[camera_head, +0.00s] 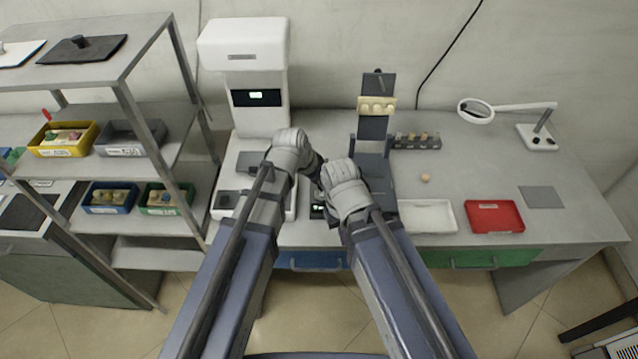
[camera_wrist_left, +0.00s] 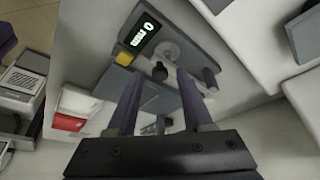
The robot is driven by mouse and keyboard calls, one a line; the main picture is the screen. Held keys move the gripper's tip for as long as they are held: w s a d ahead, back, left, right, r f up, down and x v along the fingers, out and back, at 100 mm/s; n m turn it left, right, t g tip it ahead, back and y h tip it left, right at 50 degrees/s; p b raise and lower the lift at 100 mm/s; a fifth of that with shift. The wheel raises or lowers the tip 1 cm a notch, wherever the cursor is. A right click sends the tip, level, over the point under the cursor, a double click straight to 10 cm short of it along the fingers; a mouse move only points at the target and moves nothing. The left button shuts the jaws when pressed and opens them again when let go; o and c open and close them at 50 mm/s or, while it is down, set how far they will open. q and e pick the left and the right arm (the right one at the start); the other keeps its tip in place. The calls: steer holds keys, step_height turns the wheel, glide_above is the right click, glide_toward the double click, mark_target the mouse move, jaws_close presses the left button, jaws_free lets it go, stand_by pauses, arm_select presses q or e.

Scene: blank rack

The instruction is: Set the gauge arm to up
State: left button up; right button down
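The gauge appears to be the small grey device with a lit display (camera_head: 318,210), mostly hidden behind my arms in the head view. In the left wrist view the gauge (camera_wrist_left: 143,33) shows its lit display, a yellow button (camera_wrist_left: 125,58), a round grey disc (camera_wrist_left: 167,50) and a dark knob (camera_wrist_left: 160,73). I cannot tell which part is the arm, or its position. My left gripper (camera_wrist_left: 160,76) is open, with the knob appearing between its fingertips; contact is unclear. In the head view my right wrist is beside the left one, and its fingers are hidden.
A white machine (camera_head: 245,75) stands left of my left wrist. A dark stand (camera_head: 374,128) with a beige sample bar (camera_head: 376,105) is behind my right wrist. A white tray (camera_head: 428,216) and red tray (camera_head: 495,217) lie right. The bench between them and the magnifier lamp (camera_head: 476,110) is mostly clear.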

arm_select(q)
jaws_close()
stand_by(1.2)
